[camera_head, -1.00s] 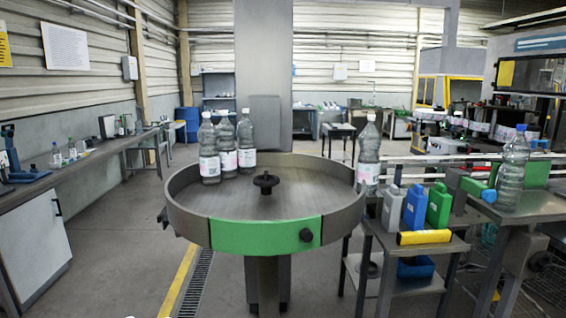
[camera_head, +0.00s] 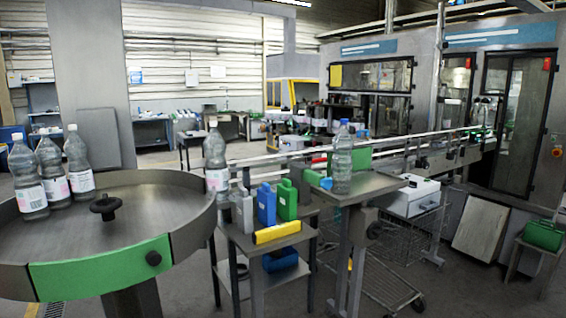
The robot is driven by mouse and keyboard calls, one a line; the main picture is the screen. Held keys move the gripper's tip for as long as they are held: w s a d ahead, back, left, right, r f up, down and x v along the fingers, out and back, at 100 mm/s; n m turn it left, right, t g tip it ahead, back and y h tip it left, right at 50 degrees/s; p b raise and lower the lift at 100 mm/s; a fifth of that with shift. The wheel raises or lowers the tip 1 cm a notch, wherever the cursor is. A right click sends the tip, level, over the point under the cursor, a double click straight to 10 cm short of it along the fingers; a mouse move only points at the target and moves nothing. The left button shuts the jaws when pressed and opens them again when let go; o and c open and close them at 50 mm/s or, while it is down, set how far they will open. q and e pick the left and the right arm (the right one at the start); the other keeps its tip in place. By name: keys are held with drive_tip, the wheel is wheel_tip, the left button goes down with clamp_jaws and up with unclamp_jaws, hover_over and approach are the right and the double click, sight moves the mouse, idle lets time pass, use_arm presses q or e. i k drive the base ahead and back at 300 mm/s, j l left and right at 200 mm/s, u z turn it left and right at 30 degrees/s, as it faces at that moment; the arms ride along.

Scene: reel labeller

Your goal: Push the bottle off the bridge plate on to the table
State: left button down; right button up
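A clear bottle with a white cap and a pale label (camera_head: 215,160) stands upright at the right rim of the round table, where the conveyor rail meets it. Its base is partly hidden, and I cannot clearly make out the bridge plate under it. The round table (camera_head: 150,205) has a grey top, a raised rim with a green front section and a black knob in the middle. Several similar bottles, one of them here (camera_head: 78,165), stand upright together at its far left. Neither of my grippers is in view.
Right of the table, a low stand holds grey, blue (camera_head: 266,204) and green (camera_head: 287,200) jugs and a yellow item (camera_head: 277,232). A blue-capped bottle without a label (camera_head: 342,160) stands on a metal stand. The conveyor (camera_head: 400,150) runs back right. The table's front and middle top are clear.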

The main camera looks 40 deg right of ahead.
sight(217, 168)
drive_tip(key=l+z, duration=0.1)
drive_tip(key=z, duration=0.9)
